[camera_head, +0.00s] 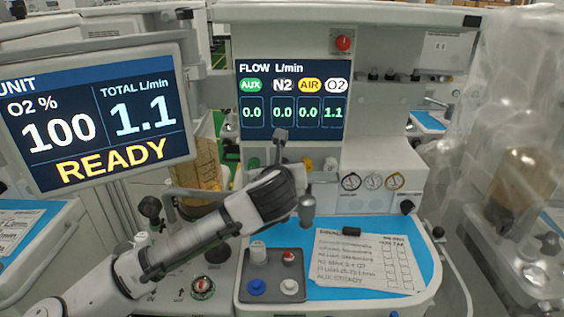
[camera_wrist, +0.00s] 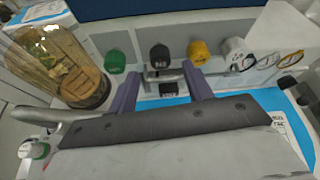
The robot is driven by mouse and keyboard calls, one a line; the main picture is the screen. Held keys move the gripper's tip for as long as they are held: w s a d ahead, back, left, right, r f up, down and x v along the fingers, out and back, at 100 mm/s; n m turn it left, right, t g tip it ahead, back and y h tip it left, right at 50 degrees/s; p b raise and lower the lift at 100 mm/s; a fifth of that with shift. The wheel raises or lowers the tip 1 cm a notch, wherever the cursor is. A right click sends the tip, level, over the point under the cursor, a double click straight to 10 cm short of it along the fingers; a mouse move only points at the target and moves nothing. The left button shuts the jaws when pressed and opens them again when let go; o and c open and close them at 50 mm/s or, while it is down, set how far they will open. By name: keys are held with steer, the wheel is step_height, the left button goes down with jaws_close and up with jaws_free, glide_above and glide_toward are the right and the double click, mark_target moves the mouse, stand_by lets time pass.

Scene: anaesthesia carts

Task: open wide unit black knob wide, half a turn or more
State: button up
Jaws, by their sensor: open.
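In the wrist view the black knob (camera_wrist: 159,56) stands in a row between a green knob (camera_wrist: 115,61) and a yellow knob (camera_wrist: 198,52). It has faint pale lettering on its face. My gripper (camera_wrist: 162,82) is open, with its two fingers spread left and right. The black knob shows just beyond the fingertips, between their lines; I see no contact. In the head view my arm comes from the lower left and its end covers the place of the black knob, so the knob is hidden there. The flow screen (camera_head: 292,122) reads N2 0.0 and O2 1.1.
A white knob (camera_wrist: 237,52) ends the row on the right. A clear canister (camera_wrist: 62,62) stands to the left. Below are a blue work surface (camera_head: 318,275), a checklist sheet (camera_head: 365,260) and a grey tray (camera_head: 272,270) with small knob-like items. The left screen (camera_head: 100,115) reads READY.

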steer(key=p+x, duration=0.1)
steer(key=x, duration=0.4)
steer(key=shift+w+f, duration=0.1)
steer(key=shift+w, duration=0.25)
steer(key=c, duration=1)
steer(key=n+h+b, duration=0.2)
steer(key=shift+a+f+n+b, duration=0.1)
steer(key=shift+f+n+b, duration=0.15)
steer(key=shift+n+b, duration=0.15)
steer(key=shift+r+n+t+h+b, duration=0.1)
steer(key=shift+n+t+h+b, duration=0.25)
steer(key=shift+n+b, duration=0.35)
steer(key=shift+a, duration=0.1)
